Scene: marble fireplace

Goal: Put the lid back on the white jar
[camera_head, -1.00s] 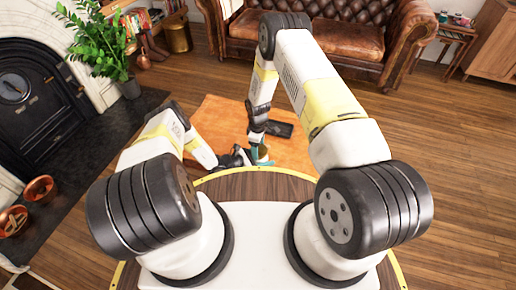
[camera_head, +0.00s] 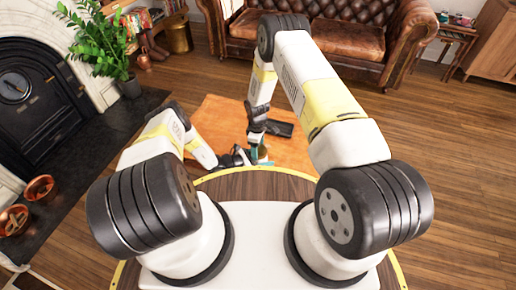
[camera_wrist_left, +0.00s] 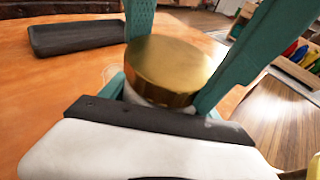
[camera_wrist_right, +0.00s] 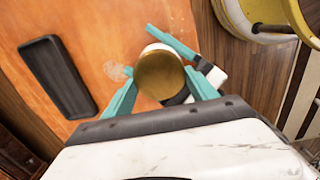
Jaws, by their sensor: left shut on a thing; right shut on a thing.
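The gold lid (camera_wrist_left: 175,68) sits directly above the white jar (camera_wrist_left: 140,98) in the left wrist view. My right gripper (camera_head: 259,148) comes from above, its teal fingers shut on the lid's sides. My left gripper (camera_head: 240,156) is shut on the jar below, mostly hidden by its own palm. In the right wrist view the lid (camera_wrist_right: 160,75) lies between my right fingers, and a white edge of the jar (camera_wrist_right: 157,47) shows past it. I cannot tell whether the lid is fully seated.
The jar is at the near part of the orange-brown table (camera_head: 215,110). A dark tray (camera_head: 280,129) lies beyond the grippers and also shows in the right wrist view (camera_wrist_right: 58,77). The table left of the tray is clear. A leather sofa (camera_head: 340,38) stands behind.

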